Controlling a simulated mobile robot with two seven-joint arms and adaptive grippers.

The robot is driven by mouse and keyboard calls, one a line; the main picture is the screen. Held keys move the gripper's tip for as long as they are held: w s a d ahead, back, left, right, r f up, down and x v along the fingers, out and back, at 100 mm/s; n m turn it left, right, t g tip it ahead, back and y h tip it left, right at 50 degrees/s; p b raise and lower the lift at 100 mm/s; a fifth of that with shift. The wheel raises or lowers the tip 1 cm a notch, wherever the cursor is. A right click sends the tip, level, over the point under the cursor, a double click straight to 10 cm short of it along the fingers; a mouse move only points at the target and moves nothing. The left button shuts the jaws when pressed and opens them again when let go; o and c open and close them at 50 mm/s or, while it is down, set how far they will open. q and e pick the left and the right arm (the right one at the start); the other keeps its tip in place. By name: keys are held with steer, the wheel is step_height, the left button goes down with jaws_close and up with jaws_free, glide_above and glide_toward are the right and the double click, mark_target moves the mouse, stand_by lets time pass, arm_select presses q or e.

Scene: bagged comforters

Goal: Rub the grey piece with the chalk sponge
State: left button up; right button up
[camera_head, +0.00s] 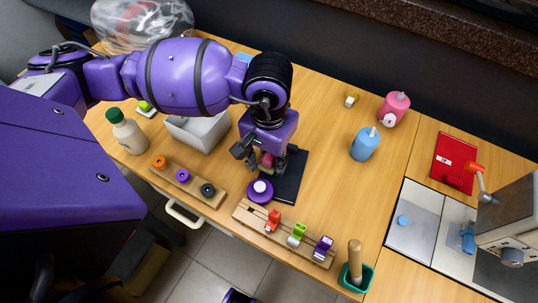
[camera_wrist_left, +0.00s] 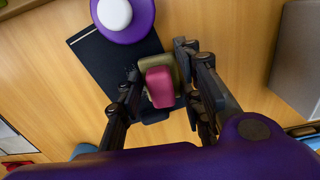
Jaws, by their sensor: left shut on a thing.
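My left gripper (camera_head: 262,158) is shut on a small block with a pink top and an olive body, which looks like the chalk sponge (camera_wrist_left: 160,88). In the head view, the gripper mostly hides it and it shows as a pink patch (camera_head: 267,160). It is over the edge of a dark flat mat (camera_head: 291,180); I cannot tell whether it touches the mat. A dark grey ring-shaped piece (camera_head: 208,190) sits at the right end of a wooden strip; I cannot tell whether this is the grey piece. My right gripper is not in view.
A purple disc with a white top (camera_head: 260,191) is beside the mat. A wooden rail (camera_head: 250,222) holds red, green and purple clips. A grey bin (camera_head: 198,133) and a bottle (camera_head: 127,133) stand left. The table right of the mat is mostly clear.

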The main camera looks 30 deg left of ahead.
mark_target(285, 169)
arm_select(q)
steer(key=shift+d, duration=0.25)
steer(key=shift+w+d+b, duration=0.25)
steer(key=shift+d+b, duration=0.25)
steer(key=shift+d, duration=0.75)
steer(key=shift+w+d+b, duration=0.2)
steer(key=shift+d+b, duration=0.15)
steer(key=shift+d, duration=0.15)
steer(key=shift+s+a+f+b, duration=0.15)
steer(key=shift+a+b, duration=0.3)
steer(key=shift+a, duration=0.7)
steer(key=shift+s+a, duration=0.15)
steer(key=shift+a, duration=0.25)
steer(key=shift+w+d+b, duration=0.2)
steer(key=shift+d+b, duration=0.2)
steer(key=shift+d, duration=1.15)
steer(key=shift+a+b, duration=0.6)
steer(key=shift+a, duration=0.05)
steer(key=shift+s+a, duration=0.2)
steer(key=shift+a, duration=0.45)
steer(key=shift+a+b, duration=0.25)
steer(key=shift+b, duration=0.1)
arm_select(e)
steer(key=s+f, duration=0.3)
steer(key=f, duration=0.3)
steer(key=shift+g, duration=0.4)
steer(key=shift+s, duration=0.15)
